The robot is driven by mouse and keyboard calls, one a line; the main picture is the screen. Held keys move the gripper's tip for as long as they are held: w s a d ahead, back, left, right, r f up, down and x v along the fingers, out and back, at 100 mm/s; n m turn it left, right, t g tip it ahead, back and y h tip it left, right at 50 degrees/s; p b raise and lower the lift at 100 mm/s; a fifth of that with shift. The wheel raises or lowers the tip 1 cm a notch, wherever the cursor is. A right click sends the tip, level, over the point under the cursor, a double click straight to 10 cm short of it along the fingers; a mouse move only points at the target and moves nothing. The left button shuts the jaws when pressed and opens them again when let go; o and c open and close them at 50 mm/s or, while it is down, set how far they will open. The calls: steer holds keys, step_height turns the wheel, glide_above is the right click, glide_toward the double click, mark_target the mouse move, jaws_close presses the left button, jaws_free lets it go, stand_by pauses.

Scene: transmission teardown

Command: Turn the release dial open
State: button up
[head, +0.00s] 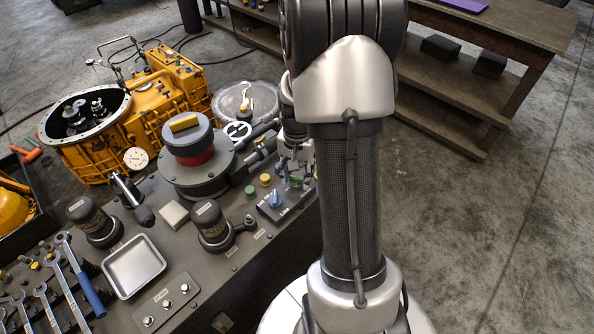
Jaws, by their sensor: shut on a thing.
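My gripper (293,172) points down over the right end of the dark bench panel, partly hidden by my arm. Its jaws are shut on a small part at the panel, which the fingers mostly cover; I cannot tell for certain that it is the release dial. A small control plate with a blue knob (276,201) lies just below and left of the fingertips. A green button (250,191) and yellow buttons (265,180) sit beside it. A large round grey fixture with a red band (196,157) and a yellow bar on top (184,122) stands to the left.
A yellow transmission housing (160,105) stands behind the bench. Dark cylinders (207,220), a metal tray (134,265), a dial gauge (136,158) and several wrenches (66,262) crowd the bench. A wooden shelf unit (470,85) is at the back right. The concrete floor on the right is clear.

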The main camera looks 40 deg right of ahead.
mark_target(297, 177)
steer(key=n+p, duration=0.1)
steer(key=n, duration=0.3)
steer(key=shift+n, duration=0.3)
steer(key=n+p, duration=0.1)
steer(key=n, duration=0.3)
steer(key=shift+n, duration=0.4)
steer(key=o, duration=1.1)
steer(key=shift+c, duration=0.2)
step_height(297, 177, up, 12)
stand_by(0.3)
